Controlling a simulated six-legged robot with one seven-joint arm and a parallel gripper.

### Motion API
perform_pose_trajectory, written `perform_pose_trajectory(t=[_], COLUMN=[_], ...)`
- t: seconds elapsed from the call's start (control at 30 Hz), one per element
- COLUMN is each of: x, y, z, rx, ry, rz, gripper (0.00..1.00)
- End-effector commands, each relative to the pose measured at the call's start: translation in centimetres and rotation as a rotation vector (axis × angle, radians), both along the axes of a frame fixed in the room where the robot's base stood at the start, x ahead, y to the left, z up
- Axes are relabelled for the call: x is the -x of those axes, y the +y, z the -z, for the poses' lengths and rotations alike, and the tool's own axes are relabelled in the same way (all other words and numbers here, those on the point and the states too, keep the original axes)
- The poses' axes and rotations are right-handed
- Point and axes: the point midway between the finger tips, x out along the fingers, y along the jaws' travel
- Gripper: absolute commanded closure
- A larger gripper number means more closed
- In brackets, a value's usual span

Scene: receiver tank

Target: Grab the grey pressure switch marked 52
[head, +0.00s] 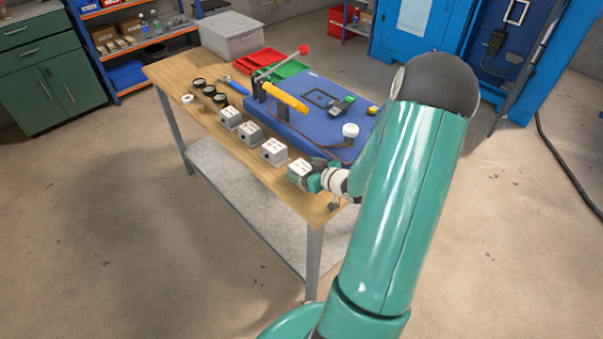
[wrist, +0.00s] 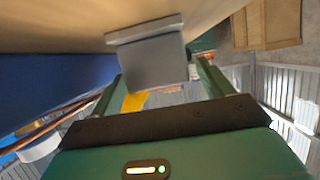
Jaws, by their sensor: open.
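Several grey box-shaped pressure switches stand in a row along the table's front edge. The markings on their white tops are too small to read, so I cannot tell which is 52. The switch at the right end (head: 299,169) is closest to my gripper (head: 316,175). In the wrist view, a grey switch (wrist: 155,62) sits between the two green fingers of my open gripper (wrist: 162,80). I cannot tell whether either finger touches it. The other switches are to the left in the head view: one (head: 273,152), another (head: 250,134) and the farthest (head: 230,118).
Black round parts (head: 209,91), a red tray (head: 258,62) and a grey bin (head: 232,37) are farther back. The floor in front is clear.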

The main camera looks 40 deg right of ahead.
Motion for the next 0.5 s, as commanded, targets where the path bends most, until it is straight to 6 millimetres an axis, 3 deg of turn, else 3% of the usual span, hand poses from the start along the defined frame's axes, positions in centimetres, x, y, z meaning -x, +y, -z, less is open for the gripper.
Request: perform_pose_trajectory(t=[0.03,0.33,0.5], x=[0.02,0.04,0.02], y=[-0.01,-0.01,-0.03], z=[-0.01,-0.03,-0.08], rx=[0.0,0.0,0.001], ry=[0.0,0.0,-0.002], rz=[0.0,0.0,0.0], gripper=[0.2,0.79,0.79])
